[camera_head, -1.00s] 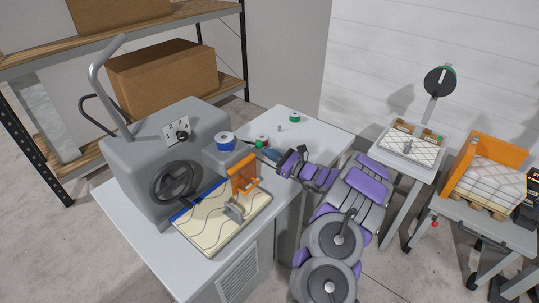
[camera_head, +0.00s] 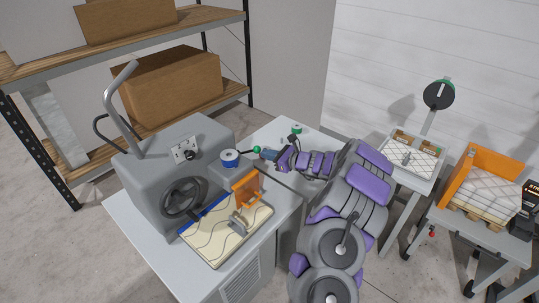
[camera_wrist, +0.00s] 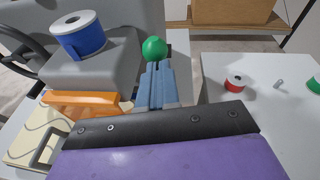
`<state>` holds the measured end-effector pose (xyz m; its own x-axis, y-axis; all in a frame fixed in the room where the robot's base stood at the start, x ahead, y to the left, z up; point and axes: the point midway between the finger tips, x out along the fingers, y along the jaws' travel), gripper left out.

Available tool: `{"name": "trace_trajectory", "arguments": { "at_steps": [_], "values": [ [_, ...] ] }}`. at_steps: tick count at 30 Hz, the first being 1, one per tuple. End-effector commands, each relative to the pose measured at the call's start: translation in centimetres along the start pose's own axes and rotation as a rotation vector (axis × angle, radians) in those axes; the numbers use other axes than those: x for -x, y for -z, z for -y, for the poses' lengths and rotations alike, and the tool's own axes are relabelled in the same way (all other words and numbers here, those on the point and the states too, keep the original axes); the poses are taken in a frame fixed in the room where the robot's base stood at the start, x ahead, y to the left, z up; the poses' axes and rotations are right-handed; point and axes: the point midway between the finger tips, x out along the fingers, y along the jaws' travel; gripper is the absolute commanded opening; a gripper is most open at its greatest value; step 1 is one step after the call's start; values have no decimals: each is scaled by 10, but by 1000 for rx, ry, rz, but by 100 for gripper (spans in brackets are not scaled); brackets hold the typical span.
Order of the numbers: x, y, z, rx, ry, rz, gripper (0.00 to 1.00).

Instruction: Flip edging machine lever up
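The grey edging machine (camera_head: 160,150) stands on a white table at left. A lever with a green ball knob (camera_head: 257,149) sticks out on its right side, roughly level in the head view. The knob also shows in the wrist view (camera_wrist: 154,49), just beyond the fingertips. My gripper (camera_head: 266,153) is at the knob from the right. Its blue fingers (camera_wrist: 157,70) lie close together with nothing visible between them. Whether they touch the knob I cannot tell. Most of the lever's rod is hidden in the wrist view.
A blue-and-white spool (camera_head: 229,158) sits on the machine beside the lever. An orange clamp (camera_head: 246,187) and a patterned fabric board (camera_head: 215,240) lie in front. A red spool (camera_wrist: 235,83) stands on the table to the right. A handwheel (camera_head: 182,197) is on the machine's front.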

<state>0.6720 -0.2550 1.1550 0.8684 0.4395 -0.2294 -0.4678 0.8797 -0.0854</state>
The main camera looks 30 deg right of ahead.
Motion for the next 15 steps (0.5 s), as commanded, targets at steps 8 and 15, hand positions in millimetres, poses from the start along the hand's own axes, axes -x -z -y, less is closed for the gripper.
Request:
{"name": "trace_trajectory", "arguments": {
  "at_steps": [8,15],
  "values": [
    [2,4,-1,-1,-2,1,0],
    [26,31,-3,-5,-2,4,0]
  ]
}}
